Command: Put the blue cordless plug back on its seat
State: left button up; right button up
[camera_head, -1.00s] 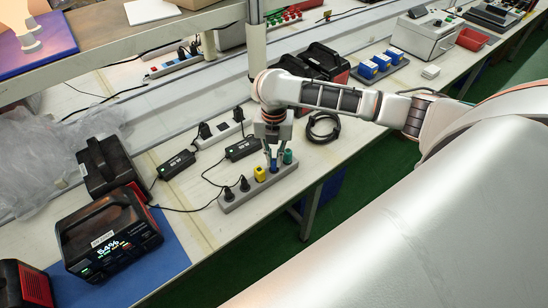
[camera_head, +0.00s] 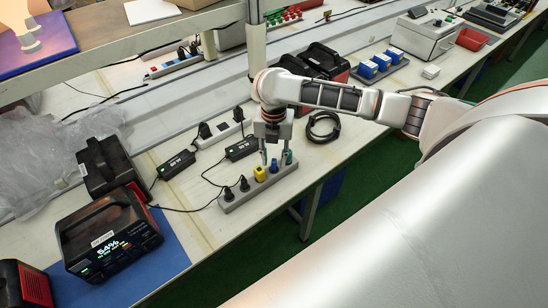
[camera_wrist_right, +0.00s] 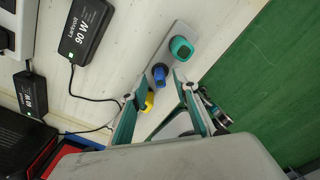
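The blue plug (camera_head: 274,165) stands on the grey power strip (camera_head: 232,205), between the yellow plug (camera_head: 260,174) and the green plug. In the head view one finger partly covers the green plug; it shows clearly in the wrist view (camera_wrist_right: 181,47). My right gripper (camera_head: 277,160) points down over the blue plug with its fingers spread to either side. In the wrist view the blue plug (camera_wrist_right: 160,74) shows between the open fingertips, with visible gaps. I cannot tell how deep it sits. My left gripper is not in view.
Two black plugs (camera_head: 244,184) stand at the strip's near left end. Black adapters (camera_head: 176,165) with cables lie behind it. A coiled black cable (camera_head: 323,127) lies to the right. A charger (camera_head: 108,238) showing 54% sits on a blue mat. The table's front edge is close to the strip.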

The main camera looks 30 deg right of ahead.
notch_tip(320, 180, up, 12)
jog(key=shift+f, duration=0.2)
